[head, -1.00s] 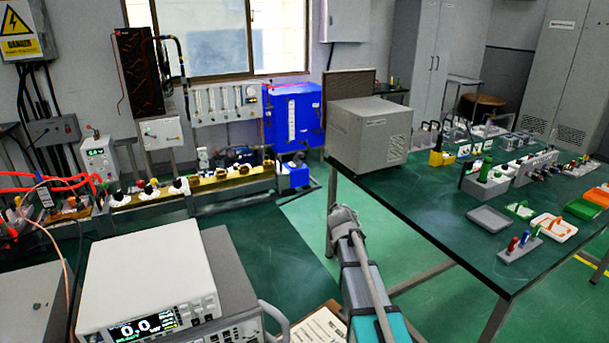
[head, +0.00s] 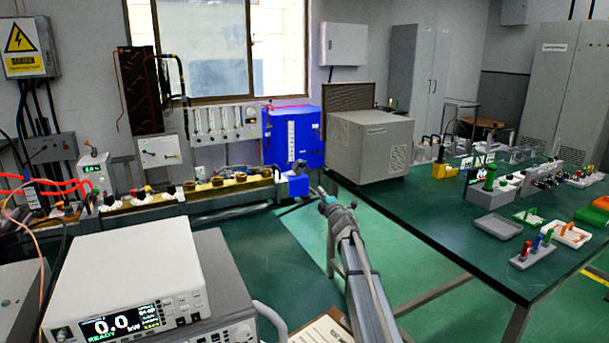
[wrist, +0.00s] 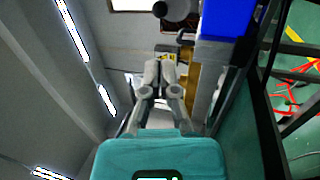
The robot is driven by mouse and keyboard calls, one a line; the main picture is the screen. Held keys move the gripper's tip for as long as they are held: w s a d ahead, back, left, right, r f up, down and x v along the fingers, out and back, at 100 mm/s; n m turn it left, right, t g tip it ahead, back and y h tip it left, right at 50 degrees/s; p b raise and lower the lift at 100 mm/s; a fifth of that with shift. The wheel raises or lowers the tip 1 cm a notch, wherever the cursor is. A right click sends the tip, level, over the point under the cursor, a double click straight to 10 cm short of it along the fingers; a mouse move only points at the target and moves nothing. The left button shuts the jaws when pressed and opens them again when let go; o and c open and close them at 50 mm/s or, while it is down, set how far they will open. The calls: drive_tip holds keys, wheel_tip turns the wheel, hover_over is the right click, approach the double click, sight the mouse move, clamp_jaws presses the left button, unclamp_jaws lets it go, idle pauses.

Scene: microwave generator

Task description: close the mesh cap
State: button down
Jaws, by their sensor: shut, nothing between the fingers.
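I cannot pick out the mesh cap for certain in either view. A brass waveguide line (head: 228,194) runs along the back bench and ends at a small blue block (head: 298,184) below the large blue box (head: 293,137). My gripper (head: 324,195) reaches forward from the bottom of the head view and appears just right of and in front of that blue block. In the wrist view my gripper (wrist: 160,64) has its grey fingers together and empty. The large blue box also shows in the wrist view (wrist: 225,18), above and right of the fingers.
A white instrument (head: 135,280) reading 0.0 kW stands at the front left. A green-topped table (head: 440,215) with a grey cabinet (head: 370,143) and many small parts lies to the right. Open green floor (head: 310,235) lies between bench and table.

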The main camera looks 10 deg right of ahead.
sight(304, 166)
drive_tip(key=shift+w, duration=0.1)
drive_tip(key=p+x, duration=0.3)
drive_tip(key=x, duration=1)
drive_tip(key=shift+p, duration=0.4)
drive_tip(key=shift+w+a+r, duration=0.1)
drive_tip(key=shift+w, duration=0.25)
drive_tip(key=shift+a, duration=0.25)
drive_tip(key=shift+d, duration=0.25)
drive_tip(key=shift+w+r+p, duration=0.15)
drive_tip(key=shift+r+p, duration=0.05)
drive_tip(key=shift+p, duration=0.1)
